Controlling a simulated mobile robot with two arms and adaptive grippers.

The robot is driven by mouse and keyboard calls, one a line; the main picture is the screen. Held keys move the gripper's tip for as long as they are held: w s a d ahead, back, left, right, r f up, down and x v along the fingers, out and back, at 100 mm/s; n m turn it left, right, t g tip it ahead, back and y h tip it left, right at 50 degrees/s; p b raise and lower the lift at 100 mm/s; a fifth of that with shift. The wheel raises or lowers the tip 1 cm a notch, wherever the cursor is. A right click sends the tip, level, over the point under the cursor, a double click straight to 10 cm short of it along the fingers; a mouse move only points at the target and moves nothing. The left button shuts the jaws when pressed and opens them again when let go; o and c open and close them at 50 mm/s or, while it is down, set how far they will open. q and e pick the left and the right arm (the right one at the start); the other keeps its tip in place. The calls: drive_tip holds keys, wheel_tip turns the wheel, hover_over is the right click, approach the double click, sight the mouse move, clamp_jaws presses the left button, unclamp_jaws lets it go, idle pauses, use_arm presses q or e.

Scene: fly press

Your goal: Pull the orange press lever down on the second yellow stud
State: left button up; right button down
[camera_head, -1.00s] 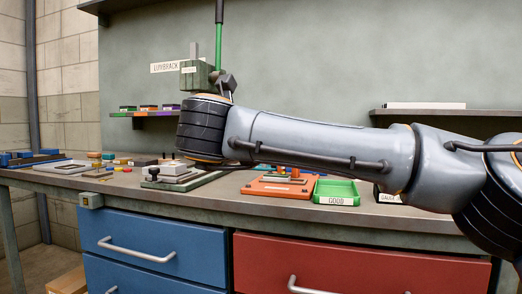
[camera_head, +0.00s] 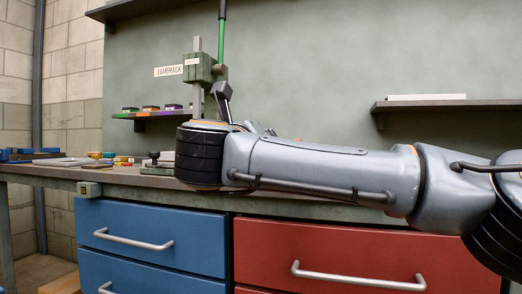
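A press with a green head (camera_head: 199,69) stands at the back of the bench. A long green lever (camera_head: 221,40) with a dark upper end rises beside the head. I see no orange lever. My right arm reaches in from the right and covers the press's lower part and the bench before it. A dark jointed piece (camera_head: 222,91) shows above the arm, close to the press head; I cannot tell if it is part of my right gripper. No fingertips are clear. No stud can be made out at the press. My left gripper is not in view.
Small coloured blocks (camera_head: 108,155) and a black-knobbed tool (camera_head: 154,158) lie on the bench's left. A wall shelf (camera_head: 165,115) holds small bins left of the press; another shelf (camera_head: 450,104) is at right. Blue (camera_head: 150,224) and red (camera_head: 340,254) drawers form the front.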

drive_tip(key=shift+f+b, duration=0.35)
drive_tip(key=shift+f, duration=0.45)
drive_tip(key=c, duration=1.1)
unclamp_jaws()
drive_tip(key=shift+r, duration=0.1)
drive_tip(key=shift+r, duration=0.15)
drive_tip(key=shift+s+a, duration=0.1)
drive_tip(key=shift+s, duration=0.15)
drive_tip(key=v, duration=1.1)
drive_tip(key=shift+s+f, duration=0.25)
drive_tip(key=shift+a, duration=0.15)
